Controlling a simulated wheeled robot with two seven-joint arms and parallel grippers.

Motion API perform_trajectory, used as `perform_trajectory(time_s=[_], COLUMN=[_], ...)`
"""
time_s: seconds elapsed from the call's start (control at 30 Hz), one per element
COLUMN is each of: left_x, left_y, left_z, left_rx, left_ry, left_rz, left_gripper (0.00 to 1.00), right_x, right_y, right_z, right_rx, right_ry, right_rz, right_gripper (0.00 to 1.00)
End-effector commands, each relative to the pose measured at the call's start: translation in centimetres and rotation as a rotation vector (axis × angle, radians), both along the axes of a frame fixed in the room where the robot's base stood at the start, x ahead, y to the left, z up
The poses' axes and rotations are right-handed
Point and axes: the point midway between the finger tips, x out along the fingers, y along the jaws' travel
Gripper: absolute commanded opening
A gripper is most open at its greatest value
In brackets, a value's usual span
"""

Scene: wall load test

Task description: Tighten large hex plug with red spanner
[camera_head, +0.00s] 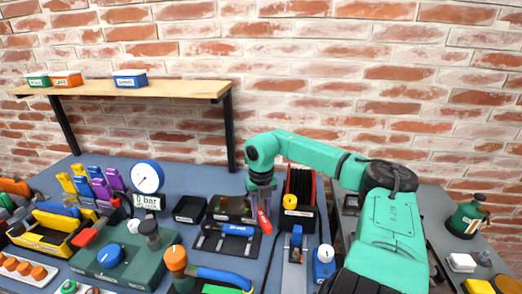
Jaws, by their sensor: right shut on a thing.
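My right gripper (261,200) hangs over the middle of the bench, fingers pointing down. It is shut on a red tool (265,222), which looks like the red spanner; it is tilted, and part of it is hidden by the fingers. Below and left of it is a black rack (209,242) with a blue-handled tool (236,229) in it. A green block (100,266) stands at the left front with a dark fitting (149,230) on top, which may be the large hex plug; I cannot tell for sure. My left gripper is not in view.
A round gauge (147,177) with a bar readout stands behind the block. An orange-topped cylinder (176,258) and blue hose (222,277) are in front. A black bin (301,211) is right of the gripper. A wooden shelf (180,89) is on the brick wall.

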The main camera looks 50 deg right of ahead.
Motion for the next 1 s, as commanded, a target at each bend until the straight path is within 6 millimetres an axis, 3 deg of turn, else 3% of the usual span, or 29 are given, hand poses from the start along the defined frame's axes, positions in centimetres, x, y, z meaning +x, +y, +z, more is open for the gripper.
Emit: perform_trajectory(time_s=[1.0], left_x=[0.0], left_y=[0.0], left_z=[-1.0], left_rx=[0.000], left_ry=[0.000], left_rz=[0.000], left_gripper=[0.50], right_x=[0.0], right_y=[0.0], right_z=[-1.2], right_rx=[0.000], right_ry=[-0.001], right_rz=[0.000], right_gripper=[0.00])
